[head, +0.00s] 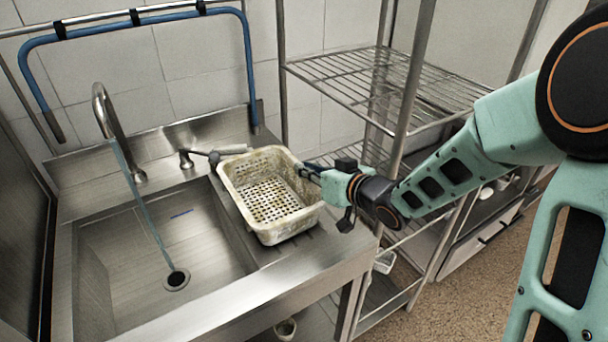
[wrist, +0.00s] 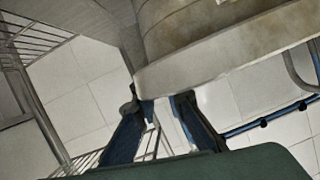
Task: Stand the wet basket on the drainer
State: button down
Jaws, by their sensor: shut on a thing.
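A cream, stained perforated basket (head: 268,200) is upright with its open top facing up. It is over the metal drainer board (head: 318,244) to the right of the sink bowl. I cannot tell whether its base touches the board. My gripper (head: 312,172) comes from the right and is shut on the basket's right rim. In the wrist view the fingers (wrist: 168,108) pinch the rim of the basket (wrist: 225,55), whose wall fills the upper part. The basket hides much of the board beneath it.
Water runs from the curved tap (head: 107,115) into the sink bowl (head: 120,240). A lever handle (head: 200,156) is close behind the basket. A wire shelf rack (head: 360,82) stands at the right, near my arm. A blue hose (head: 150,20) hangs along the wall.

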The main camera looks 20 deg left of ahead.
jog(key=shift+f, duration=0.3)
jog(key=shift+f, duration=0.15)
jog(key=c, duration=2)
grip_release()
jog(key=shift+r, duration=0.25)
jog(key=p+v, duration=0.2)
jog(key=v, duration=1)
jog(key=shift+f, duration=0.1)
